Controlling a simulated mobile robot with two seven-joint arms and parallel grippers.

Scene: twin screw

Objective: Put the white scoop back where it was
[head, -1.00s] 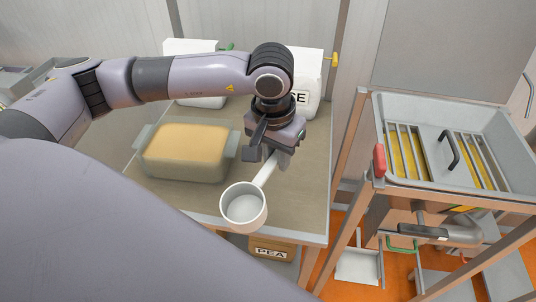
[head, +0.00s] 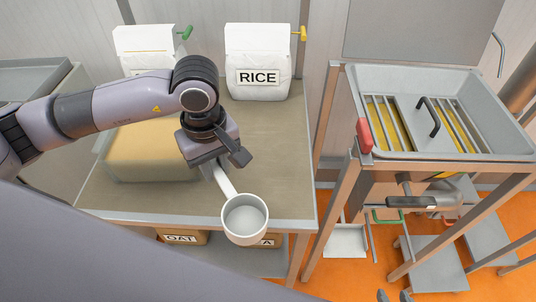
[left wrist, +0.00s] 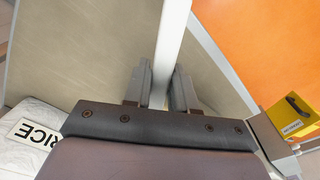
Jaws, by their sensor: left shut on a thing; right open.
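The white scoop (head: 245,222) is an empty round cup with a straight handle. My left gripper (head: 212,168) is shut on its handle and holds it over the table's front edge, cup toward the camera. In the left wrist view the white handle (left wrist: 171,50) runs up from between the fingers of my left gripper (left wrist: 160,90); the cup is out of that view. A translucent tub (head: 150,165) with tan contents stands on the table, partly hidden by my left arm.
A white RICE bag (head: 258,62) and another white bag (head: 145,45) stand at the table's back. The table (head: 280,150) is clear at right. Labelled boxes (head: 180,237) sit on the shelf below. A grey hopper (head: 440,110) with a grate stands to the right.

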